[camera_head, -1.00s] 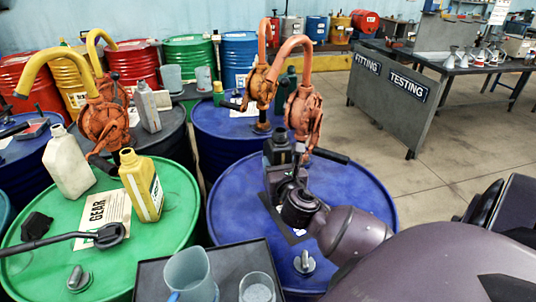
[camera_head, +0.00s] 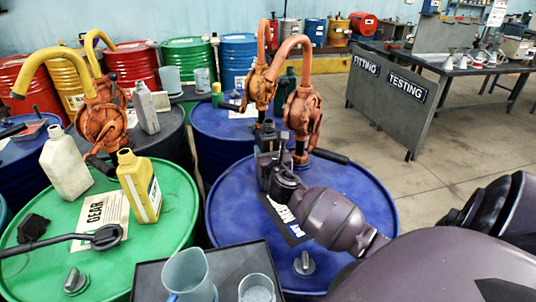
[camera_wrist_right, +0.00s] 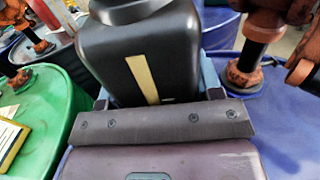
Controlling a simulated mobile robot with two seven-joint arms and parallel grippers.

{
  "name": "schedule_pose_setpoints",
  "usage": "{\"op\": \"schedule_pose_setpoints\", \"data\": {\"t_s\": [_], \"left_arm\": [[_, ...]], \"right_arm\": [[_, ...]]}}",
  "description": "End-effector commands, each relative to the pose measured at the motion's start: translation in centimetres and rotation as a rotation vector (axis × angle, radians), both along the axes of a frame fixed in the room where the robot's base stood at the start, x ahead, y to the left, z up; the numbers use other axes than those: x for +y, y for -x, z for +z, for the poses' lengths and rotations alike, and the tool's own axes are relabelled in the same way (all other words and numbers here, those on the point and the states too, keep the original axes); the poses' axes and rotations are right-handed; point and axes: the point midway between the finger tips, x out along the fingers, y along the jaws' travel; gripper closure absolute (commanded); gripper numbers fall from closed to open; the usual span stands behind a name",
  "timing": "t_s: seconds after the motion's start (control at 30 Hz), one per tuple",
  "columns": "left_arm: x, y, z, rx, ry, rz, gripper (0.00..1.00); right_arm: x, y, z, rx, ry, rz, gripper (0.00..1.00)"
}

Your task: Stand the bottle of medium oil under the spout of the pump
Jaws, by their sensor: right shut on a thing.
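The dark bottle (camera_head: 268,138) is above the front blue drum (camera_head: 225,212), beside the orange pump (camera_head: 303,112). My right gripper (camera_head: 270,168) is shut on it. The pump's spout (camera_head: 293,44) curves over to the left above the bottle; whether its mouth lines up with the bottle neck I cannot tell. In the right wrist view the bottle (camera_wrist_right: 175,60) is upright between the fingers, with a pale strip on its side. Its base is hidden, so contact with the drum top is unclear. My left gripper is not in view.
A green drum (camera_head: 175,215) to the left carries a yellow bottle (camera_head: 140,186), a pale bottle (camera_head: 66,163) and a gear label (camera_head: 102,212). A tray (camera_head: 232,256) with a jug (camera_head: 188,276) and a beaker (camera_head: 256,288) is in front. The blue drum's right side is clear.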

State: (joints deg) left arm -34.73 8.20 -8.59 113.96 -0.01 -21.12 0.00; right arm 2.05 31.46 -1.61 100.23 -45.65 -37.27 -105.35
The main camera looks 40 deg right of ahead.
Motion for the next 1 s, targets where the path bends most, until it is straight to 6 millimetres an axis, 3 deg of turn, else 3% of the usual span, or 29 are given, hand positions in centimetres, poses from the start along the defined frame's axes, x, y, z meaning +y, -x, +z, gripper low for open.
{"op": "schedule_pose_setpoints", "data": {"t_s": [0.4, 0.43, 0.6, 1.0], "left_arm": [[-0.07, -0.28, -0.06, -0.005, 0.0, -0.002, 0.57], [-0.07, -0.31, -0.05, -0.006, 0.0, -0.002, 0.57], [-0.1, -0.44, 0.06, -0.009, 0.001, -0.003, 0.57], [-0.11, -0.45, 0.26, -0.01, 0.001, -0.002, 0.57]], "right_arm": [[0.0, -0.03, -0.54, -0.003, 0.003, 0.001, 0.82], [0.0, 0.01, -0.71, 0.0, 0.001, 0.0, 0.39], [0.0, 0.01, -0.65, 0.0, 0.001, 0.0, 0.15], [0.31, 0.57, -0.44, 0.0, 0.001, 0.001, 0.15]]}}
